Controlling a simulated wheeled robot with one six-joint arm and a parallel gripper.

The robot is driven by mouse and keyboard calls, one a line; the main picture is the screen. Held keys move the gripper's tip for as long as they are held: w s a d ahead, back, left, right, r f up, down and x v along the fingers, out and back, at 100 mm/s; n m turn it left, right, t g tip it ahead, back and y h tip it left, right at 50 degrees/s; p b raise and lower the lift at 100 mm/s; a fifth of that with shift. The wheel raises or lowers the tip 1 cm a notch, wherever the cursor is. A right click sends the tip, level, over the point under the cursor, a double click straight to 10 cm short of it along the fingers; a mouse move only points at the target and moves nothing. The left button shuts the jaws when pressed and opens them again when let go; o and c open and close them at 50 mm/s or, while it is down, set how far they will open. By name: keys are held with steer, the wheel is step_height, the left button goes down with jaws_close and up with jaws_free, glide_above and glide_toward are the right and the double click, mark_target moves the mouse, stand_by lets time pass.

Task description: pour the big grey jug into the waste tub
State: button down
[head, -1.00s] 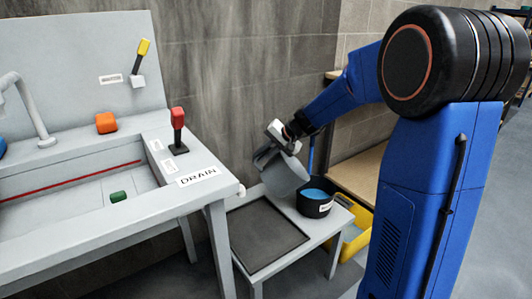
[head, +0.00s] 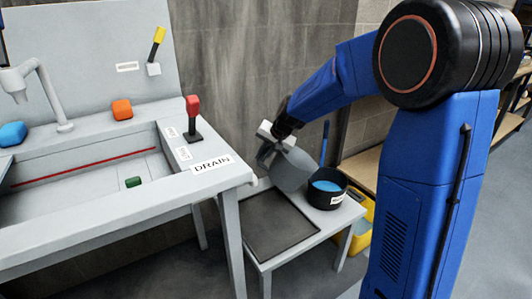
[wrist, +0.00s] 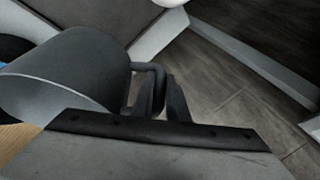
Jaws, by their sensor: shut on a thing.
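The big grey jug (head: 292,170) is held tilted in the air beside the black tub (head: 325,199), just left of it in the head view. The tub has a pale label too small to read and blue contents inside. My gripper (head: 266,149) is shut on the jug's handle. In the wrist view, the dark fingers (wrist: 160,103) close around the handle, and the jug (wrist: 75,70) fills the left side. The inside of the jug is hidden, so I cannot tell what it holds. No stream shows.
The small table (head: 318,232) carries the tub and a dark mat (head: 275,226). A yellow bin (head: 360,238) stands low behind it. The sink bench marked DRAIN (head: 240,176), with a red lever (head: 193,118), is at left. A blue upright handle (head: 324,143) rises behind the tub.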

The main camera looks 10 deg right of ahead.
steer(key=w+a+f+n+g+h, duration=0.1)
steer(key=a+f+h, duration=0.4)
steer(key=f, duration=0.5)
stand_by(1.2)
steer(key=shift+w+a, duration=0.1)
steer(key=shift+a, duration=0.05)
stand_by(0.3)
step_height(320, 180, up, 4)
steer(key=shift+f, duration=0.1)
stand_by(0.5)
stand_by(0.5)
